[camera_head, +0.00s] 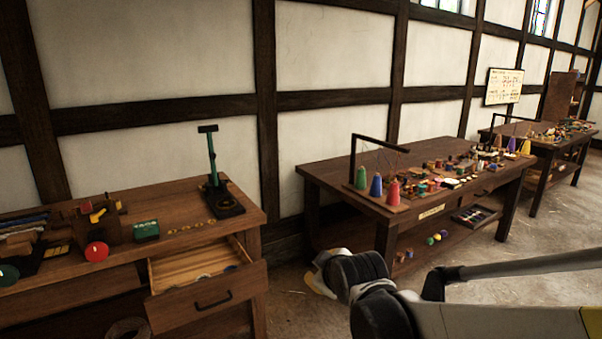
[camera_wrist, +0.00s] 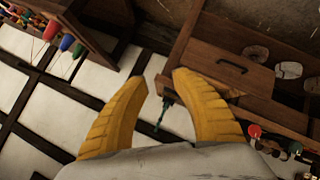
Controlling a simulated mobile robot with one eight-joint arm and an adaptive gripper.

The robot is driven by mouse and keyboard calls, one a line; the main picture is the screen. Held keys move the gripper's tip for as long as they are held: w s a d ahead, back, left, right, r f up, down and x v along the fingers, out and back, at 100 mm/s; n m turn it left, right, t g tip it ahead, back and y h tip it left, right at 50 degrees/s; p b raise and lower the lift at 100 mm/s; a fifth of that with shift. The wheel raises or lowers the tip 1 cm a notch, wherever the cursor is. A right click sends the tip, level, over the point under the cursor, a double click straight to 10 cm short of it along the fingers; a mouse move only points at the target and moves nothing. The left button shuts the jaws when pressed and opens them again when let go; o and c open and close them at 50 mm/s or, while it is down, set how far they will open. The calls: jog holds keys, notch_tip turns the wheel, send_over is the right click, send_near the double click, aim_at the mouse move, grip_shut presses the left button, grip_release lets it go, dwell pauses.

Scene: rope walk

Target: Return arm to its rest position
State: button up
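My gripper shows in the wrist view (camera_wrist: 160,85) with its two yellow ribbed fingers spread apart and nothing between them. In the head view my arm reaches in from the lower right, above the floor between the two nearer benches. Only a small part of my gripper (camera_head: 318,282) shows there, beyond the dark wrist joint. It is apart from both benches. The wrist view is strongly tilted, with the wall and benches turned over.
The left workbench (camera_head: 180,195) has an open drawer (camera_head: 208,287), a green-handled press (camera_head: 213,160) and a red round piece (camera_head: 97,252). The middle workbench (camera_head: 335,177) carries coloured cones and many small parts. Bare floor (camera_head: 555,235) lies to the right.

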jog(key=s+d+m+g, duration=0.1)
jog(key=s+d+m, duration=0.2)
jog(key=s+d, duration=0.2)
jog(key=s+d+m+g+h, duration=0.1)
jog(key=s+d+m, duration=0.3)
jog(key=s, duration=0.8)
jog(key=s+d+f+m+g+h, duration=0.1)
jog(key=s+d+m, duration=0.2)
jog(key=s+d, duration=0.2)
jog(key=s, duration=0.3)
jog(key=shift+s+d+m+g, duration=0.3)
jog(key=shift+s, duration=0.1)
jog(key=shift+f, duration=0.1)
dwell(0.7)
